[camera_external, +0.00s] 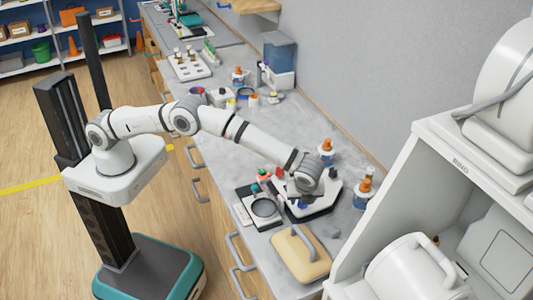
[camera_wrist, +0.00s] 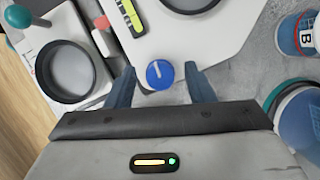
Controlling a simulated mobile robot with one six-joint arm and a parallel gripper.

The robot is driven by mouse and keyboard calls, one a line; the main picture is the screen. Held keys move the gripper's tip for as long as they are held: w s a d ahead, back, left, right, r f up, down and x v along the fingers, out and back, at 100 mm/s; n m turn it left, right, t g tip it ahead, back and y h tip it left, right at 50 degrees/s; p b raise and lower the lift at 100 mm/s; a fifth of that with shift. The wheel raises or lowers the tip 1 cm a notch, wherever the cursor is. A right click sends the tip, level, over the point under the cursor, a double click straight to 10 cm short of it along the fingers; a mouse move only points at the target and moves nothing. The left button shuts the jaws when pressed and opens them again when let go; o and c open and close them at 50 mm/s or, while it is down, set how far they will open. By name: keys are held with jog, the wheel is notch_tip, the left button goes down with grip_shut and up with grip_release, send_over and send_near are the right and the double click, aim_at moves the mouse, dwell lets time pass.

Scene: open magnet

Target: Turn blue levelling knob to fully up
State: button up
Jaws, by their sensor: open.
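The blue levelling knob (camera_wrist: 160,75) is a small round knob with a white pointer line, seen from above in the wrist view. It sits at the edge of a white device (camera_wrist: 185,35) with a yellow-green level strip (camera_wrist: 131,15). My gripper (camera_wrist: 160,75) is open, with one finger on each side of the knob and a gap on both sides. In the external view my gripper (camera_external: 303,203) is over the device on the bench, and the arm's wrist hides most of the knob. The pointer line points roughly towards the top of the wrist view.
A dish with a black ring (camera_external: 264,208) stands left of the device. Bottles with orange caps (camera_external: 326,152) (camera_external: 364,192) stand to the right. A tan block with a handle (camera_external: 300,258) lies in front. A white cabinet (camera_external: 430,200) stands at the right.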

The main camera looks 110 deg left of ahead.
jog(key=m+t, duration=0.1)
jog(key=m, duration=0.1)
jog(key=m+t+b, duration=0.1)
jog(key=m, duration=0.2)
jog(key=shift+s+b, duration=0.2)
jog(key=shift+b, duration=0.1)
jog(key=m+t, duration=0.2)
jog(key=m, duration=0.3)
jog(key=shift+s, duration=0.1)
jog(key=b+v, duration=0.2)
jog(key=v, duration=0.6)
jog(key=s+r+n+h, duration=0.1)
jog(key=s+r+n, duration=0.2)
jog(key=s, duration=0.5)
jog(key=s+d+r+n+h+b, duration=0.1)
jog(key=s+r+n, duration=0.2)
jog(key=s+n, duration=0.2)
jog(key=s+r+n+b, duration=0.1)
jog(key=s+r+n, duration=0.2)
jog(key=s, duration=0.8)
jog(key=shift+s+d+n+h, duration=0.15)
jog(key=shift+s+n+h, duration=0.2)
jog(key=shift+n, duration=0.65)
jog(key=shift+r, duration=0.15)
